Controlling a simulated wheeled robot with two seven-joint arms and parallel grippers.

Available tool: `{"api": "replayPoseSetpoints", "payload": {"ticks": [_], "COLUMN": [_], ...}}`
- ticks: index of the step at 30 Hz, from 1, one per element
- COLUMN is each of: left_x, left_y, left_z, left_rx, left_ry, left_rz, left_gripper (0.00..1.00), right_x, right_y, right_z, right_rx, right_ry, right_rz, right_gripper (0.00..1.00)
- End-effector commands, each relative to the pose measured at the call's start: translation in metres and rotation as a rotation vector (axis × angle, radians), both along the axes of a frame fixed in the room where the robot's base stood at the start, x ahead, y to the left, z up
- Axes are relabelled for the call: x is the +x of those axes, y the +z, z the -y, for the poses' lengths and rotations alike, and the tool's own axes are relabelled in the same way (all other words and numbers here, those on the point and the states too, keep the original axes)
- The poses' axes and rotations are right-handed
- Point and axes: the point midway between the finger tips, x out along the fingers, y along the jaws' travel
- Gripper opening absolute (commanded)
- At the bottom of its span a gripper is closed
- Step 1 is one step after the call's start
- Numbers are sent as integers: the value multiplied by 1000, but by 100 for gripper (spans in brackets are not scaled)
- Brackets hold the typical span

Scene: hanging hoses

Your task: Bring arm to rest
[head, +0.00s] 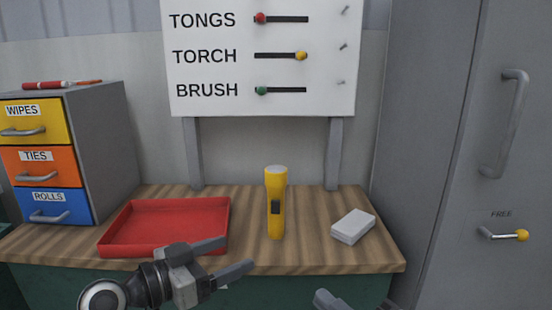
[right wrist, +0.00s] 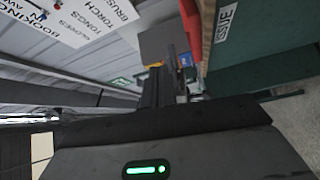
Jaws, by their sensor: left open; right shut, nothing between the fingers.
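My left gripper (head: 239,253) is open and empty in the head view, in front of the red tray and over the bench's front edge. Only a grey tip of my right gripper (head: 330,300) shows at the bottom edge of the head view, right of centre. In the right wrist view my right gripper (right wrist: 168,82) is dark and seen at a steep angle. It is shut, with nothing held. The yellow torch (head: 275,205) stands upright on the bench, apart from both grippers.
A board (head: 220,25) with labelled sliders stands behind. A grey locker (head: 450,150) closes the right side. The bench's teal side (right wrist: 265,55) shows in the wrist view.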

Motion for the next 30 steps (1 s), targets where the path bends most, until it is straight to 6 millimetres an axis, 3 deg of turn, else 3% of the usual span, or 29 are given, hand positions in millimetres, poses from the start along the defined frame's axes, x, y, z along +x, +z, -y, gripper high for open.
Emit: {"api": "replayPoseSetpoints", "payload": {"ticks": [7,11,15,18,21,24,30], "left_x": [-28,-58,-114,-154,-182,-198,-202], "left_y": [-80,-131,-192,-220,-234,-240,-242], "left_z": [-6,-13,-26,-36,-44,-48,-49], "left_rx": [36,68,131,179,217,240,248], "left_ry": [142,249,396,482,537,563,572], "left_rz": [-144,-237,-350,-405,-434,-446,-448], "left_gripper": [72,72,72,72,72,72,72], "right_x": [-2,-10,-36,-62,-84,-97,-101], "right_y": [-48,-88,-152,-193,-220,-234,-238], "right_z": [11,21,38,48,55,59,60], "right_rx": [237,423,702,887,1014,1085,1111], "right_ry": [-102,-199,-377,-515,-620,-681,-700], "right_rz": [-296,-516,-827,-1008,-1123,-1182,-1200], "right_gripper": [0,0,0,0,0,0,0]}}
